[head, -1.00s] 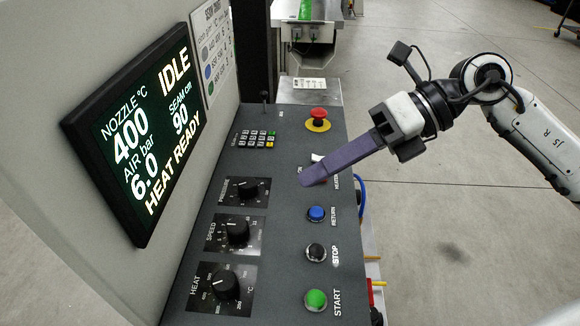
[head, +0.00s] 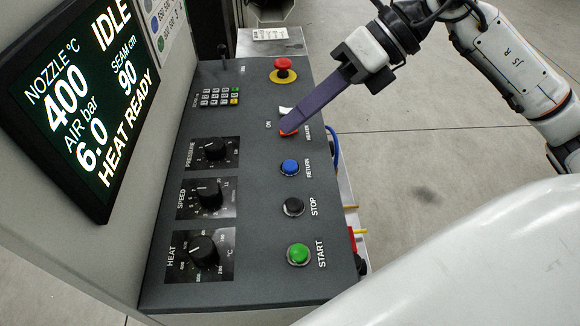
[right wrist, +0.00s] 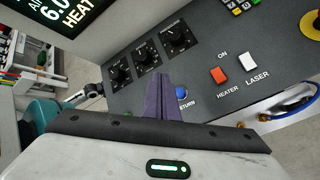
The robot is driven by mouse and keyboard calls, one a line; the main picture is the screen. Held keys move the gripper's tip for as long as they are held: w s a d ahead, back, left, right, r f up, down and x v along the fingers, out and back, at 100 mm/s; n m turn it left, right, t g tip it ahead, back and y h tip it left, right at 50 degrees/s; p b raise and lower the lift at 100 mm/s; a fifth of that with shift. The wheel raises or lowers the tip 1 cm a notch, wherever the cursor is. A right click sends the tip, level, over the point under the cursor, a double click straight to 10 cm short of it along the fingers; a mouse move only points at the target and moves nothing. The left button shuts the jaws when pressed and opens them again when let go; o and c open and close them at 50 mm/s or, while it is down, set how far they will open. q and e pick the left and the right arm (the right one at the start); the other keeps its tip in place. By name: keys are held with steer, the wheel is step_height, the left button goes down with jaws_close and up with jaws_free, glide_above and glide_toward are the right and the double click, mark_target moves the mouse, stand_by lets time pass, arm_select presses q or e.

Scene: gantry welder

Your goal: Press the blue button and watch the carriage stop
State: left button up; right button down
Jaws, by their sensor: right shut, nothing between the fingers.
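The blue RETURN button (head: 290,167) sits on the sloped grey panel (head: 255,200), between the heater switch and the black STOP button (head: 293,207). It also shows in the right wrist view (right wrist: 182,92), just right of my fingers. My right gripper (head: 287,130) has purple fingers, shut and empty. In the head view their tips overlap the red heater switch (head: 290,133), a little beyond the blue button; the height over the panel is hard to tell. The screen (head: 80,100) reads IDLE, HEAT READY, nozzle 400, air 6.0, seam 90. My left gripper and the carriage are not recognisable in view.
A green START button (head: 299,253) sits nearest. A red emergency stop (head: 284,69) on yellow is at the far end. Three dials, including HEAT (head: 202,250), and a keypad (head: 220,97) are on the left. A white laser switch (right wrist: 247,62) is beside the heater switch. Open floor lies right.

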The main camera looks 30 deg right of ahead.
steer(key=b, duration=0.4)
glide_above(297, 164)
step_height(297, 164, down, 6)
steer(key=shift+d+r, duration=0.1)
steer(key=shift+r, duration=0.15)
steer(key=shift+f, duration=0.4)
stand_by(1.1)
steer(key=shift+f+b, duration=0.4)
steer(key=shift+b, duration=0.3)
